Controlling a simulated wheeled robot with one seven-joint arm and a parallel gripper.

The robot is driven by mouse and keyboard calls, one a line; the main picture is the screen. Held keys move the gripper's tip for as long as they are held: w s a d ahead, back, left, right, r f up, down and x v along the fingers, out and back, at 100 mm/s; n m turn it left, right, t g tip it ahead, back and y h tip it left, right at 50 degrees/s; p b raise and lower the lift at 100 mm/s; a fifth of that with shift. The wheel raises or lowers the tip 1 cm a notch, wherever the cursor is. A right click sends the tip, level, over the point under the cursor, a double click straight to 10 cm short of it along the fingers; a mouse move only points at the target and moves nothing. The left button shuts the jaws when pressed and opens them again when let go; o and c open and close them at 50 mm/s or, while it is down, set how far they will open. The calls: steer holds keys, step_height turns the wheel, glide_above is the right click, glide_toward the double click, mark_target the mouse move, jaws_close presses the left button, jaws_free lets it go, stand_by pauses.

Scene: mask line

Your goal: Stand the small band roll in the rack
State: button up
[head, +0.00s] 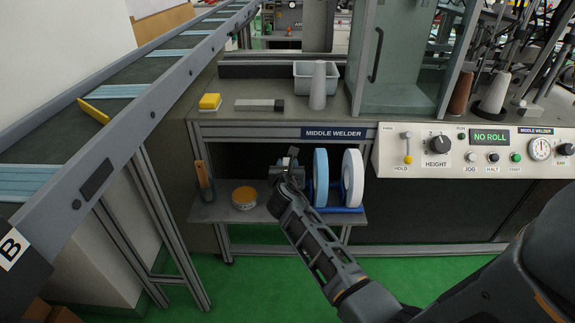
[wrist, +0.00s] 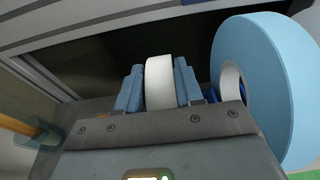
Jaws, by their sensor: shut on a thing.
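The small band roll (wrist: 159,82) is white and stands edge-on between the blue fingers of my gripper (wrist: 158,72) in the wrist view. My gripper is shut on it. In the head view my gripper (head: 285,167) is over the lower shelf, just left of the rack, and mostly hides the small roll. The blue rack (head: 347,210) holds a large light-blue roll (head: 320,178) and a large white roll (head: 353,178), both upright. The light-blue roll also shows close on the right in the wrist view (wrist: 265,75). The part of the rack behind my gripper is hidden.
On the lower shelf (head: 222,213) are a round orange-topped tin (head: 244,197) and an orange-handled tool (head: 203,178) in a holder. The MIDDLE WELDER bench edge (head: 250,132) overhangs the shelf. A conveyor (head: 110,110) runs along the left. The control panel (head: 475,150) reads NO ROLL.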

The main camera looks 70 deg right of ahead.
steer(key=o, duration=1.2)
steer(key=shift+c, duration=0.2)
steer(key=v, duration=0.7)
steer(key=shift+s+a+p, duration=0.2)
steer(key=shift+a+p, duration=0.1)
steer(key=shift+a, duration=0.05)
steer(key=shift+a, duration=0.1)
